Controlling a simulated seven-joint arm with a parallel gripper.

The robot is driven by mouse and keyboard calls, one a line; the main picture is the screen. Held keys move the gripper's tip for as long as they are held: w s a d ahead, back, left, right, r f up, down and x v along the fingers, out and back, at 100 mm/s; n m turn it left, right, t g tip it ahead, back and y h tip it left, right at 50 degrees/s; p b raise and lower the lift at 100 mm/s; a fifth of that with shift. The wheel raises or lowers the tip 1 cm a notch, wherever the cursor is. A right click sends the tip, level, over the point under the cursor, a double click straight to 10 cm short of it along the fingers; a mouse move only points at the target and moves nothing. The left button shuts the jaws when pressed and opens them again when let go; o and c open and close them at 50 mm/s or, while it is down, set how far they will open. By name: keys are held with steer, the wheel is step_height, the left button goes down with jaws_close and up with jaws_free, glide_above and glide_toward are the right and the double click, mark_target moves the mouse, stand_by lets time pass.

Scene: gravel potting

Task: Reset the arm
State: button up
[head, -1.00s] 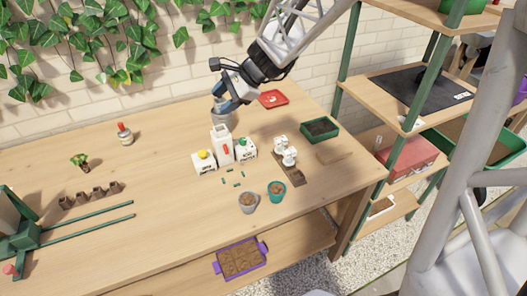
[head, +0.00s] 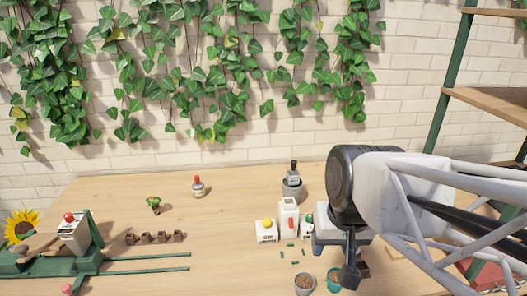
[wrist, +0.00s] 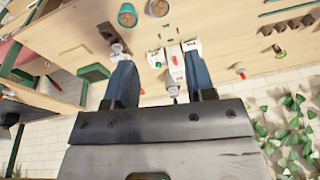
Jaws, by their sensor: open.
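My gripper (wrist: 160,82) is open in the wrist view, with its two blue fingers apart and nothing held between them. In the head view my arm's end hangs at the right, close to the camera, and hides part of the table's right side.
A grey pot (head: 304,285) and a teal pot (head: 334,281) stand near the front. Small green pieces (head: 293,251) lie loose. A shelf (head: 490,102) rises at right.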

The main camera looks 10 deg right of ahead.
steer(key=shift+s+d+n+h, duration=0.2)
steer(key=shift+s+n, duration=0.1)
steer(key=shift+s, duration=0.15)
steer(key=shift+s+d+n+h, duration=0.1)
steer(key=shift+s+n+h, duration=0.1)
steer(key=shift+s+n, duration=0.15)
